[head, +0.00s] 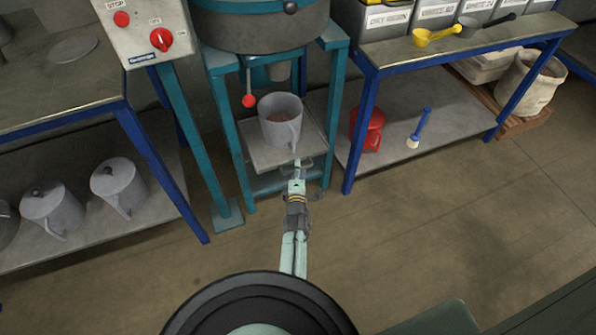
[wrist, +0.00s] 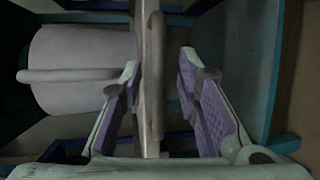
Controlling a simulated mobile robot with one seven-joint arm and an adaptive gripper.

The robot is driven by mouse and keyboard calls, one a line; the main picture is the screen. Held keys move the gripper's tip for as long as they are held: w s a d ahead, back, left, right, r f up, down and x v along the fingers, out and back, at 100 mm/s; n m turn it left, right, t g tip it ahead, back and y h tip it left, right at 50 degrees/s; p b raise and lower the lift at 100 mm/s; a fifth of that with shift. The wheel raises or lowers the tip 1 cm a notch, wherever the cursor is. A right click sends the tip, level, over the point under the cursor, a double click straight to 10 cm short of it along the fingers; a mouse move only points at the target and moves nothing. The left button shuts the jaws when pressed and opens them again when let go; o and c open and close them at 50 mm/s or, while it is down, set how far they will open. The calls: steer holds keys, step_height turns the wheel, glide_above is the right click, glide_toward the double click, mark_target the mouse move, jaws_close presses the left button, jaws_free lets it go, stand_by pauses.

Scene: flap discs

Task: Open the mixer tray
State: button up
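The mixer tray (head: 262,155) is a flat grey plate in the teal mixer frame, under the mixer drum. A grey pitcher (head: 281,128) stands on it; it also shows in the wrist view (wrist: 75,95). The tray has a bar handle (head: 302,164) on its front edge. In the wrist view the handle (wrist: 155,75) runs upright between my two purple-padded fingers. My gripper (head: 298,167) is at the handle; in the wrist view my gripper (wrist: 162,68) is open around it, with a visible gap to the right finger.
The teal mixer frame (head: 225,150) has legs on both sides of the tray. A blue-legged bench (head: 385,90) stands close on the right, with a red container (head: 367,130) and a brush (head: 420,128) on its lower shelf. The floor (head: 420,240) in front is clear.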

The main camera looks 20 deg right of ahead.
steer(key=shift+w, duration=0.15)
steer(key=shift+c, duration=0.4)
jaws_close()
stand_by(0.5)
